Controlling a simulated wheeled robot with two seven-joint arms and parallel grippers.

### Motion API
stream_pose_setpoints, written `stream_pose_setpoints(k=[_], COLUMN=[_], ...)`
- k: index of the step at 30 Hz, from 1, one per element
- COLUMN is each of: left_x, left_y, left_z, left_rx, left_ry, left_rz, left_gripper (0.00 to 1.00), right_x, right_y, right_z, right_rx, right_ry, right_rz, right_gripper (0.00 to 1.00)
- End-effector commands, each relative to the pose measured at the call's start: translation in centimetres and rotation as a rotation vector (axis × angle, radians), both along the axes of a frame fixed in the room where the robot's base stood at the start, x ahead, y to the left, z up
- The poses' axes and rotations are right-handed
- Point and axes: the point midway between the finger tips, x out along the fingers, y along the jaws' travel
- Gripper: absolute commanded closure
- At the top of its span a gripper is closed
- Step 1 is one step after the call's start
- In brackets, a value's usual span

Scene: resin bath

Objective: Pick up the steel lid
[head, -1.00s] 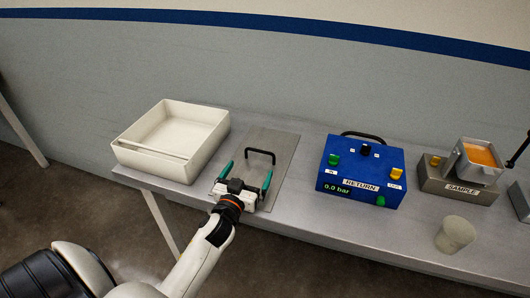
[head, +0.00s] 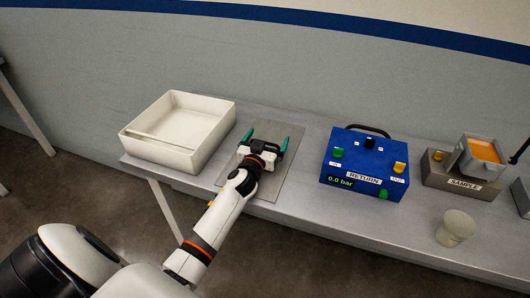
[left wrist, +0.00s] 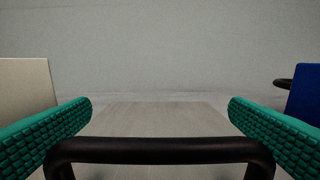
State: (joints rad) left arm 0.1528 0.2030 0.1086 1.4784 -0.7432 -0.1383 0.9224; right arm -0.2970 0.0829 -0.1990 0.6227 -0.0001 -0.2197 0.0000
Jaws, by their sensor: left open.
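The steel lid (head: 284,172) is a flat grey plate lying on the bench, between the white tray and the blue box. My left gripper (head: 266,140) is open over the lid, its two green fingers apart and pointing toward the wall. In the left wrist view, the lid's black handle (left wrist: 160,150) runs crosswise low in the picture, between the green fingers and overlapping their lower parts. The lid's plate (left wrist: 160,118) stretches beyond it. In the head view my gripper hides the handle. Whether a finger touches the handle, I cannot tell. My right gripper is not in view.
A white tray (head: 209,152) stands left of the lid. A blue box (head: 341,189) labelled RETURN stands to the right. Further right are a SAMPLE block (head: 436,181) with a metal cup of orange liquid and a pale beaker (head: 455,228). The bench front between lid and beaker is clear.

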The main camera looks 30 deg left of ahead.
Motion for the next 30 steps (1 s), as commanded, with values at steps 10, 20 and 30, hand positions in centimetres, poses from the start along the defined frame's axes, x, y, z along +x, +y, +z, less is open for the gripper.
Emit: stream_pose_setpoints(k=[10, 20, 30], left_x=[0.0, 0.0, 0.0], left_y=[0.0, 0.0, 0.0], left_z=[0.0, 0.3, 6.1], left_rx=[0.0, 0.002, 0.005], left_ry=[0.0, -0.003, -0.007], left_rz=[0.0, 0.0, -0.002], left_gripper=[0.28, 0.43, 0.43], right_x=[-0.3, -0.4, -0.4], right_y=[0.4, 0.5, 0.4], right_z=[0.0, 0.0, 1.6], right_rx=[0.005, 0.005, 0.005], right_ry=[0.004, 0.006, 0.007], right_rz=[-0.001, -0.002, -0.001], right_gripper=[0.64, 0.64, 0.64])
